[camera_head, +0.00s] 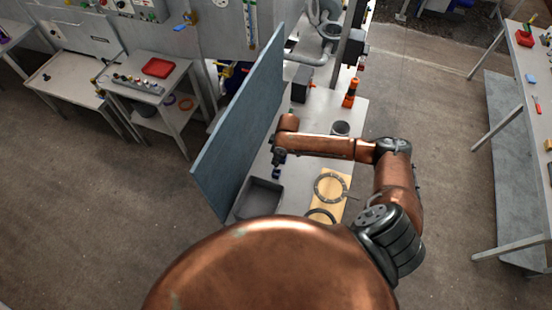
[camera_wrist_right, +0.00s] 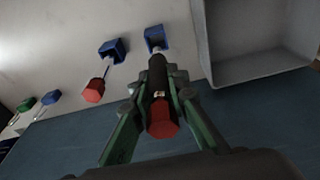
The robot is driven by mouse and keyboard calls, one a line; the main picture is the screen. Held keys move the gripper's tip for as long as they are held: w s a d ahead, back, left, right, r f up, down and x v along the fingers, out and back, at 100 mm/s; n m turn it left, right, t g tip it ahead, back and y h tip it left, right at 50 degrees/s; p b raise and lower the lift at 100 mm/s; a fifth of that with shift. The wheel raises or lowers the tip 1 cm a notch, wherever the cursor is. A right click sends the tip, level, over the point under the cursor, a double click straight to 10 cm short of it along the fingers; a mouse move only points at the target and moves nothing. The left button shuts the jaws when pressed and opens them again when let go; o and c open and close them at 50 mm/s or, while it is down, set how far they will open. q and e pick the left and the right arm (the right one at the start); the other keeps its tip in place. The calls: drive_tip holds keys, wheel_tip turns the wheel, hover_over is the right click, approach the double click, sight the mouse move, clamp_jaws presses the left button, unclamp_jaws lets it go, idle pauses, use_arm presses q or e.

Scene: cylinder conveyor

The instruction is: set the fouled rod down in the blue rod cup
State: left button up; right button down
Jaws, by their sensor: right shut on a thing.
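In the right wrist view a rod with a dark body, a pale band and a red end, the fouled rod (camera_wrist_right: 158,80), sits between the fingers of my right gripper (camera_wrist_right: 158,100), which is shut on it. Its dark far end is just in front of a blue cup (camera_wrist_right: 154,37); I cannot tell whether it is inside or apart. A second blue cup (camera_wrist_right: 112,49) stands to the left. In the head view my right gripper (camera_head: 278,158) is small, over the bench beside the blue-grey panel, with a blue thing (camera_head: 276,173) just below it. My left gripper is not in view.
A grey bin (camera_wrist_right: 245,70) stands right of the cups. Another red-ended piece (camera_wrist_right: 94,90) is at left, with smaller blue (camera_wrist_right: 50,98) and green (camera_wrist_right: 25,104) pieces beyond. The blue-grey panel (camera_head: 245,125) borders the bench. A ring (camera_head: 330,203) lies on a wooden board.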

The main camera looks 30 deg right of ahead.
drive_tip(key=shift+f+b, duration=0.8)
drive_tip(key=shift+f, duration=1.4)
drive_tip(key=shift+f, duration=0.1)
drive_tip(key=shift+f+b, duration=0.65)
drive_tip(key=shift+f, duration=0.55)
drive_tip(key=c, duration=1.8)
unclamp_jaws()
